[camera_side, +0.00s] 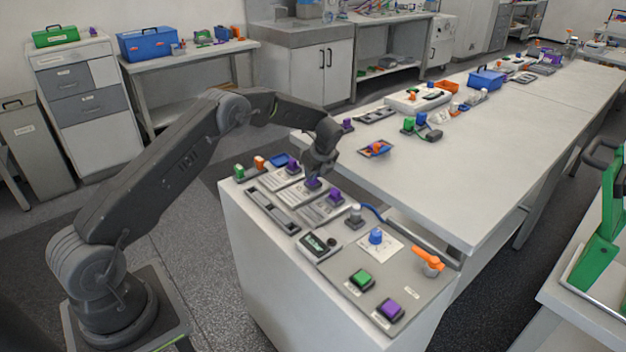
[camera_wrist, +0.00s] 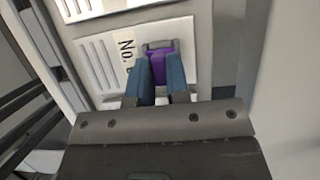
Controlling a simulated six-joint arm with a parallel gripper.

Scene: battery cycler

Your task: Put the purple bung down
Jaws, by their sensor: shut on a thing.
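My gripper (camera_side: 316,172) is over the row of white panels on the near bench, pointing down. In the wrist view its two blue-grey fingers (camera_wrist: 161,82) are shut on a purple bung (camera_wrist: 158,62). The bung is in front of a grey socket or bracket on a white slotted panel (camera_wrist: 120,55) marked "No." and a character I cannot fully read. In the side view a purple piece (camera_side: 313,183) shows just under the fingertips and seems to be this bung. I cannot tell whether it is seated or just above the panel.
Other purple pieces stand close by on the panels, one behind (camera_side: 293,165) and one in front (camera_side: 334,195). A grey post (camera_side: 355,213), a blue knob (camera_side: 376,236), an orange lever (camera_side: 428,259) and a green button (camera_side: 362,279) are nearer the front.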

